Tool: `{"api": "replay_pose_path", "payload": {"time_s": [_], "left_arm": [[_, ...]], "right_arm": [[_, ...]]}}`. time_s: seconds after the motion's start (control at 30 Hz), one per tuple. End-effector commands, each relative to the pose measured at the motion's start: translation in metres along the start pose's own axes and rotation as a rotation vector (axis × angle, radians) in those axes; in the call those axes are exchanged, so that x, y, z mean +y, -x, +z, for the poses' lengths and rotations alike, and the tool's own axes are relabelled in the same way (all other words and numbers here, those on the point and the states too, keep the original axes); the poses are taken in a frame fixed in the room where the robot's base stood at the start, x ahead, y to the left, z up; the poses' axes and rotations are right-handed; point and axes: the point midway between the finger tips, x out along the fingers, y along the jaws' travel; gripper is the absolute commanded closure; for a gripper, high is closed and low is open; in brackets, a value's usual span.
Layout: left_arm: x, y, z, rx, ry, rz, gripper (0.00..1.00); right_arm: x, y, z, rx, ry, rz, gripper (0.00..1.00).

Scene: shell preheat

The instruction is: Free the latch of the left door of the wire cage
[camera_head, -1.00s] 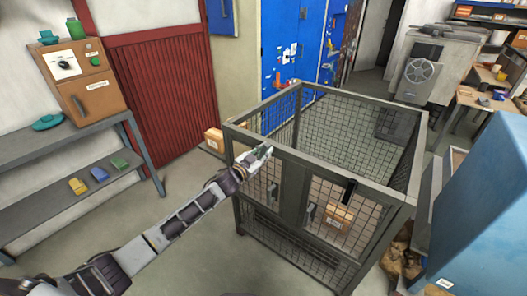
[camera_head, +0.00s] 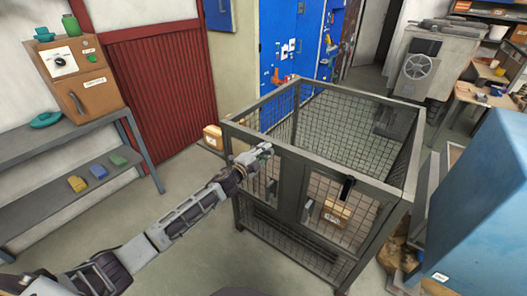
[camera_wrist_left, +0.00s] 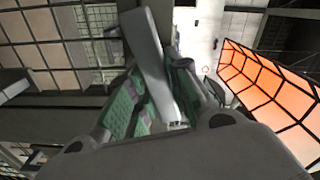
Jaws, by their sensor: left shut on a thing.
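The wire cage (camera_head: 236,131) has a dark grey frame, an open top and two mesh doors in front. My left gripper (camera_head: 265,150) is at the top rail above the left door (camera_head: 259,188). In the left wrist view the left gripper (camera_wrist_left: 152,95), with green finger pads, is shut on a flat grey bar, the left door's latch (camera_wrist_left: 146,42). In the head view the fingers hide most of that latch. A dark latch (camera_head: 347,188) stands at the top of the right door (camera_head: 329,211). My right gripper is not in view.
A cardboard box (camera_head: 335,213) sits inside the cage behind the right door. Another box (camera_head: 213,137) stands behind its left side. A grey shelf (camera_head: 70,143) is at the left and a blue cabinet (camera_head: 480,210) at the right. The floor before the cage is clear.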

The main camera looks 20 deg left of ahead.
Motion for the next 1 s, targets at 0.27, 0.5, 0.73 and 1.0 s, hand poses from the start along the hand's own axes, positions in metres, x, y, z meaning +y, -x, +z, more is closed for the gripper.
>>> {"api": "replay_pose_path", "payload": {"time_s": [0.27, 0.5, 0.73, 1.0], "left_arm": [[0.003, 0.000, -0.001, 0.002, -0.198, 0.000, 1.00], [0.004, 0.000, -0.001, 0.002, -0.283, 0.000, 1.00], [0.004, 0.000, 0.000, 0.002, -0.301, 0.000, 1.00], [0.004, 0.000, 0.000, 0.002, -0.301, 0.001, 0.78]], "right_arm": [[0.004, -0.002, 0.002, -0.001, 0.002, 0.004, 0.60], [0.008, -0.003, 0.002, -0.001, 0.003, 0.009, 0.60], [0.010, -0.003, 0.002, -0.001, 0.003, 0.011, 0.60], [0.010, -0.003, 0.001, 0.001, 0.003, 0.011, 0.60]]}}
